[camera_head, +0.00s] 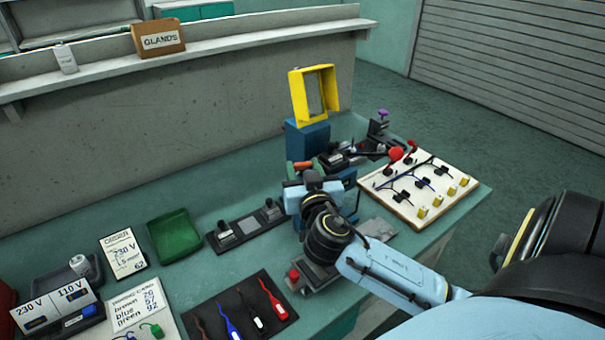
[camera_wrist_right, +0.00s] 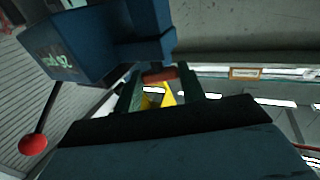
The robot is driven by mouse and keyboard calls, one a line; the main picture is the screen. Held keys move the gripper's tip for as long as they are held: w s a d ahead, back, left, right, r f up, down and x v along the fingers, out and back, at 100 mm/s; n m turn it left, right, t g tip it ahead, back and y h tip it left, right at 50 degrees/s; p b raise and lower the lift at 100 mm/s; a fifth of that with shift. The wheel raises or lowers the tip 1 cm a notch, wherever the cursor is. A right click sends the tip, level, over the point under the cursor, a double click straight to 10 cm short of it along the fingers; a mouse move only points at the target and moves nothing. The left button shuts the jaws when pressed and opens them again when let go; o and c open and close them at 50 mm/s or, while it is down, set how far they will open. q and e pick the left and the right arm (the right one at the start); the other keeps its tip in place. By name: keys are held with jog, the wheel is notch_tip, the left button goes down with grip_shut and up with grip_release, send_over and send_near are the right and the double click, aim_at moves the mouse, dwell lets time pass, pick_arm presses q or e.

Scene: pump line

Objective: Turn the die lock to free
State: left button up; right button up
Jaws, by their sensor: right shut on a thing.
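The press has a blue body (camera_head: 307,137) with a yellow frame (camera_head: 301,98) on top. In the wrist view its blue block (camera_wrist_right: 85,45) is close at the upper left, with pale lettering that I cannot fully read. An orange-red piece, which looks like the die lock (camera_wrist_right: 158,76), sits between my right gripper's fingers (camera_wrist_right: 160,88). In the head view my right gripper (camera_head: 301,176) is at the front of the press, with the orange-red piece (camera_head: 300,165) just beyond it. The gripper is shut on this piece. My wrist hides much of the press front. My left gripper is out of view.
A lever with a red ball (camera_wrist_right: 33,144) is near the gripper. A white board (camera_head: 405,208) with wired parts lies right of the press. A black fixture (camera_head: 246,226), green tray (camera_head: 175,236) and dark mat with coloured tools (camera_head: 243,310) lie left and in front.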

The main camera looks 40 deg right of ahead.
jog(key=n+y, duration=0.1)
jog(key=y, duration=0.1)
jog(key=n+t+y, duration=0.1)
jog(key=n+y, duration=0.1)
jog(key=n+t+y, duration=0.1)
jog(key=y, duration=0.1)
jog(key=shift+s+d+n+y+p, duration=0.1)
jog(key=shift+d+n+y+p, duration=0.2)
jog(key=shift+d+y+p, duration=0.1)
jog(key=shift+y, duration=0.3)
jog(key=o, duration=0.7)
jog(key=shift+a, duration=0.1)
jog(key=s+a, duration=0.1)
jog(key=s, duration=1.2)
jog(key=shift+s, duration=0.15)
jog(key=shift+a, duration=0.1)
